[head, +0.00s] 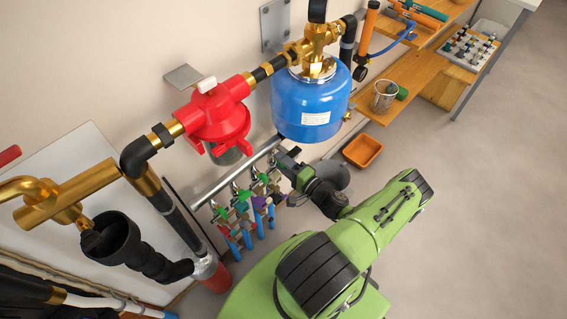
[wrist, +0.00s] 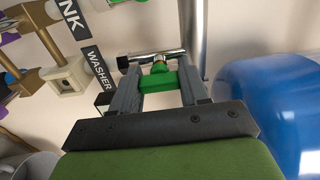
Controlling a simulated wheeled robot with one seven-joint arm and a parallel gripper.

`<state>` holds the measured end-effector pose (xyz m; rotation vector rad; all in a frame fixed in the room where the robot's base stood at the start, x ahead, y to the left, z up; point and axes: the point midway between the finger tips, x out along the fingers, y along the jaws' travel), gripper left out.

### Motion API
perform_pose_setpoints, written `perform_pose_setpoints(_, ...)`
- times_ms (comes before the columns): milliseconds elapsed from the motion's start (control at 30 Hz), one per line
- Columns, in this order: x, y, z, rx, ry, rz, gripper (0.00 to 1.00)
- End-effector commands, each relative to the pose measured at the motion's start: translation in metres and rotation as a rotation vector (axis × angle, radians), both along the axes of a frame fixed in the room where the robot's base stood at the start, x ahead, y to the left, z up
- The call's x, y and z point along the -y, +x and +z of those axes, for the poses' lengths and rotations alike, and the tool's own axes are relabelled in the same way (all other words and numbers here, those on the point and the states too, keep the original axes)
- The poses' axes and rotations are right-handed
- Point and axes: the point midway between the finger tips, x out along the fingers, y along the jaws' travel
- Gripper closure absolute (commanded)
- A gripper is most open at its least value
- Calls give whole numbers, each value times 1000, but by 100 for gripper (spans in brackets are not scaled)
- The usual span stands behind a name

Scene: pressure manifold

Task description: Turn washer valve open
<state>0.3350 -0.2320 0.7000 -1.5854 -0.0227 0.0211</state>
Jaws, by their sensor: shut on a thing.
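In the wrist view, the green handle of the washer valve (wrist: 157,82) sits between the two grey fingers of my gripper (wrist: 154,74). The fingers are shut on this handle from both sides. Behind the handle is a silver valve body with a brass-red stem. A dark label reading WASHER (wrist: 97,68) is just left of my gripper. In the head view, my gripper (head: 286,162) is at the right end of the manifold row, below the blue tank. It hides the handle there.
A blue tank (head: 310,105) hangs close above my gripper and shows at right in the wrist view. Several other green-handled valves (head: 241,196) stand to the left. A red filter (head: 217,118) is up left. An orange bin (head: 362,150) is right. Open floor lies further right.

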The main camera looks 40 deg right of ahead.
Motion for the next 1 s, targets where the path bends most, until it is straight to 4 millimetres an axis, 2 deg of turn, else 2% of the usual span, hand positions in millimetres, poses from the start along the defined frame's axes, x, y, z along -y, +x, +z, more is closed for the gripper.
perform_pose_setpoints(100,0,0,-1,-4,-2,1,86)
perform_pose_setpoints(133,0,0,-1,-4,-2,1,52)
perform_pose_setpoints(300,0,0,-1,-3,-1,1,30)
perform_pose_setpoints(567,0,-2,0,-2,0,0,30)
perform_pose_setpoints(667,1,-13,0,-4,0,-2,30)
perform_pose_setpoints(767,2,-37,1,-4,0,-5,30)
perform_pose_setpoints(1000,4,-106,0,-5,-1,-5,30)
